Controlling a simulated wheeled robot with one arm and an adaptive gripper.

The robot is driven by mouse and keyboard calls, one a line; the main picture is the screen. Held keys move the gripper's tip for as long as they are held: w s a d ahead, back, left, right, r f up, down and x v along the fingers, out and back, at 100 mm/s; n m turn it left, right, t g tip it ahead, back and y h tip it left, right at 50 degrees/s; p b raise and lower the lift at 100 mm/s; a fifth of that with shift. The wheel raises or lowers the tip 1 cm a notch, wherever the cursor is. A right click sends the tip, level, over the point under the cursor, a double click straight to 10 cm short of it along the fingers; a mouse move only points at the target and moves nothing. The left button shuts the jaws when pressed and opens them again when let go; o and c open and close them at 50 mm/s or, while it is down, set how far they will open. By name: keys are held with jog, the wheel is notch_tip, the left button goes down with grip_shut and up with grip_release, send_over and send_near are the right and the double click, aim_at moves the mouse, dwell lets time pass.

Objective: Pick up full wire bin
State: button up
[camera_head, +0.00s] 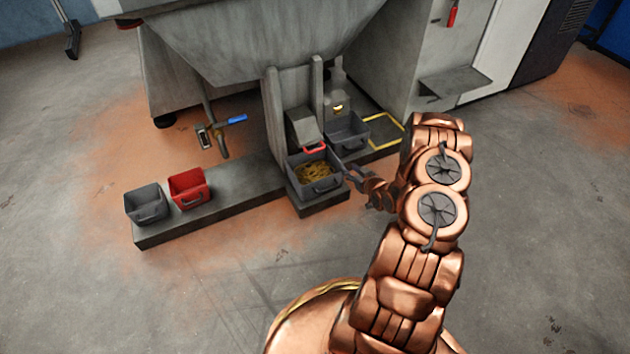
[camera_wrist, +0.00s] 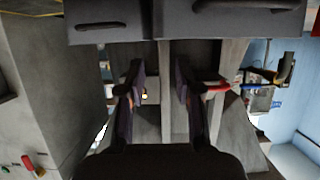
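The full wire bin (camera_head: 306,190) is a grey open box with brassy wire (camera_head: 314,172) heaped inside. It stands on a low block below a chute in the head view, with a handle on its front wall. My gripper (camera_head: 352,174) is just right of this bin, near its right side; I cannot tell whether it touches. In the upside-down wrist view, my gripper (camera_wrist: 158,75) has its two fingers apart with nothing between them. A grey bin (camera_wrist: 262,24), likely the full one, shows at the top right there; its contents are hidden.
An empty-looking grey bin (camera_head: 347,133) sits behind the full bin, beside a yellow-outlined square (camera_head: 388,122). Another grey bin (camera_head: 147,205) and a red bin (camera_head: 188,188) stand on the low ledge (camera_head: 222,200) at left. A hopper stands behind. The front floor is clear.

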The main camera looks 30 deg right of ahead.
aim_at(337, 160)
jog(key=b+x, duration=0.2)
jog(key=x, duration=0.4)
jog(key=shift+w+d+f, duration=0.1)
jog(key=shift+w, duration=0.25)
jog(key=shift+f+b+x, duration=0.25)
jog(key=shift+b+x, duration=1.05)
jog(key=shift+x, duration=0.65)
jog(key=shift+w+d+f, duration=0.2)
jog(key=shift+w, duration=0.25)
jog(key=shift+c, duration=0.2)
jog(key=shift+r, duration=0.1)
grip_shut()
